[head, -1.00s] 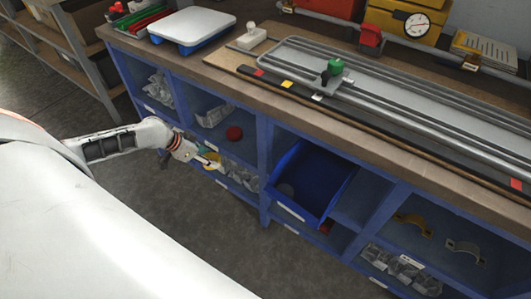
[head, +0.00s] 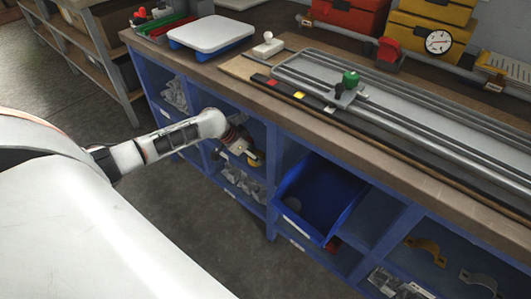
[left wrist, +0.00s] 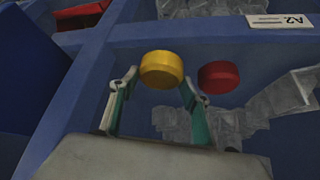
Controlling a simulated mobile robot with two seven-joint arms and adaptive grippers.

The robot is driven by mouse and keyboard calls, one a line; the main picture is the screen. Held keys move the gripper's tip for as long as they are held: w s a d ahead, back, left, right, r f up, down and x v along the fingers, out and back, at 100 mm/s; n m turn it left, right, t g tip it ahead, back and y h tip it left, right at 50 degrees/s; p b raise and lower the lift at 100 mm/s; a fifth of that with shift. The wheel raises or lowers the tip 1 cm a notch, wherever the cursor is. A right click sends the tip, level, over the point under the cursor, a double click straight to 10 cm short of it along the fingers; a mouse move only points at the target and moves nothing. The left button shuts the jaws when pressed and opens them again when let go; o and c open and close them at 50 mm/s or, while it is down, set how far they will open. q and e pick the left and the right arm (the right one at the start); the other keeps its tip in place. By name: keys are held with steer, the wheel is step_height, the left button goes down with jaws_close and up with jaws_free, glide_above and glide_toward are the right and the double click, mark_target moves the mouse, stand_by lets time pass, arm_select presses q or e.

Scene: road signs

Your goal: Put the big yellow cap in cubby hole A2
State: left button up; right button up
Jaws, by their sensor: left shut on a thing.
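The big yellow cap (left wrist: 162,69) is held between the fingertips of my left gripper (left wrist: 160,84) in the left wrist view. In the head view, my left gripper (head: 243,149) is at the front of the upper cubby in the second column, and the yellow cap (head: 256,160) shows at its tip. The A2 label (left wrist: 280,21) is on a blue shelf edge at the upper right of the left wrist view. Whether the cap is past the cubby's front edge is hard to tell. My right gripper is not in view.
A red cap (left wrist: 220,77) lies just right of the yellow cap in the left wrist view, near clear plastic bags (left wrist: 285,95). A blue bin (head: 318,198) stands out from the neighbouring cubby.

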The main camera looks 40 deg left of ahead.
mark_target(263, 152)
arm_select(q)
steer(key=shift+w+d, duration=0.15)
steer(key=shift+w, duration=0.15)
steer(key=shift+w+d, duration=0.1)
steer(key=shift+w, duration=0.15)
steer(key=w, duration=0.1)
steer(key=w+d+f+b, duration=0.1)
steer(key=shift+w+d, duration=0.2)
steer(key=shift+w, duration=0.1)
steer(key=shift+f, duration=0.3)
steer(key=shift+a+r, duration=0.1)
steer(key=shift+c, duration=0.2)
steer(key=shift+f, duration=0.2)
steer(key=o, duration=0.9)
steer(key=shift+r, duration=0.1)
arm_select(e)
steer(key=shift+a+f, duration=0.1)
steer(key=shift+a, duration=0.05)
